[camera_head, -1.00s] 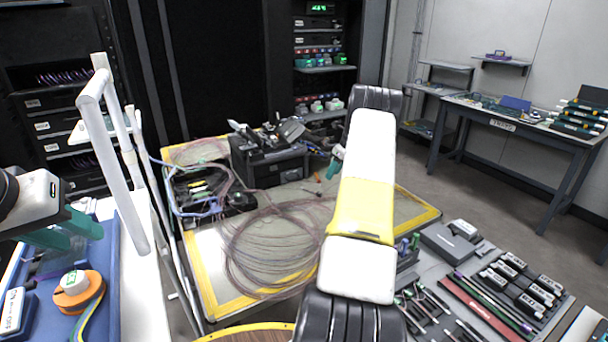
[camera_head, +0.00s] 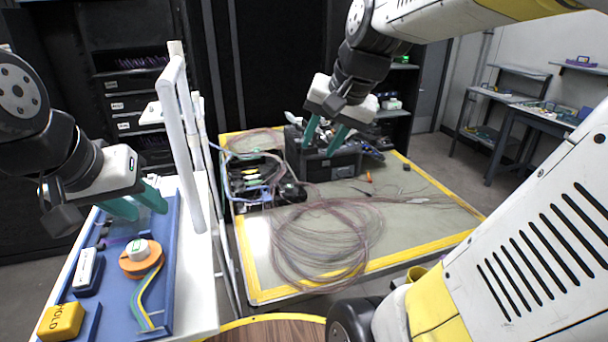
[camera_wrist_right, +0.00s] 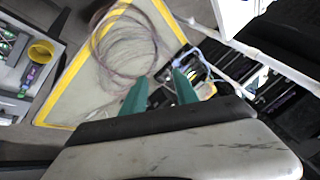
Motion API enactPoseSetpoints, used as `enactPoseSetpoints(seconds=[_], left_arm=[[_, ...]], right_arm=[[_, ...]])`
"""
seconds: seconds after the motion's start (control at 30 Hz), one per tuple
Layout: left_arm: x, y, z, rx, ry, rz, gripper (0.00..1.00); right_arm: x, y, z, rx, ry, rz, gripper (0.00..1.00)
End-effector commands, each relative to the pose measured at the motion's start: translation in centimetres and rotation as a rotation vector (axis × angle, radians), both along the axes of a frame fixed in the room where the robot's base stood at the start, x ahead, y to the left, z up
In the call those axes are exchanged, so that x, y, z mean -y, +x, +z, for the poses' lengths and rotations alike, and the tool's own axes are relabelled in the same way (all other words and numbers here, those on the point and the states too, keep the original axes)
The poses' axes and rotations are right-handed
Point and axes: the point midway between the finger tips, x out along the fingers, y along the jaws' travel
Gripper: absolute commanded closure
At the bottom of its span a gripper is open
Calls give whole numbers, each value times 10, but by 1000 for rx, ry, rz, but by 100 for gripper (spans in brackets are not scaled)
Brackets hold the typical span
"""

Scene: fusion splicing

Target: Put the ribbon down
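A flat ribbon with coloured stripes (camera_head: 147,298) lies on the blue tray (camera_head: 120,308) at the left, curving down from an orange round holder (camera_head: 141,262) with a white-green top. My left gripper (camera_head: 146,211) is above the back of the tray, behind the orange holder. Its green fingers are apart, with nothing visible between them. My right gripper (camera_head: 319,150) is in the air in front of the black case, fingers apart and empty. It also shows open in the right wrist view (camera_wrist_right: 158,82). A loose coil of thin purplish fibre (camera_head: 325,240) lies on the yellow-edged mat.
A white upright frame (camera_head: 188,140) stands between the tray and the mat (camera_head: 420,200). A black case (camera_head: 335,165) and a bin of cables (camera_head: 255,180) are at the mat's back. A yellow block (camera_head: 62,321) and a white device (camera_head: 88,270) sit at the tray's left.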

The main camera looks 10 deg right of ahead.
Motion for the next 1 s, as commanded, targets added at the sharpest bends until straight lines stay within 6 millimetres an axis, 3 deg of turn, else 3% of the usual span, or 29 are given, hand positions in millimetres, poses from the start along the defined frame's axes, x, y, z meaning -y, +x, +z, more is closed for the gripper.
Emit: enactPoseSetpoints(seconds=[0.03, 0.1, 0.2, 0.3, 1.0], left_arm=[[0, 0, 0, 0, 0, 0, 64], [0, 0, 0, 0, 0, 0, 64], [0, 0, 0, 0, 0, 0, 64], [0, 0, 0, 0, 0, 0, 64], [0, 0, 0, 0, 0, 0, 64]], right_arm=[[-10, -25, -4, 34, -44, 94, 64], [-20, -50, -12, 70, -106, 212, 64], [-28, -76, -23, 109, -172, 334, 64], [-31, -89, -30, 130, -210, 402, 64], [-32, -93, -33, 136, -221, 425, 64]])
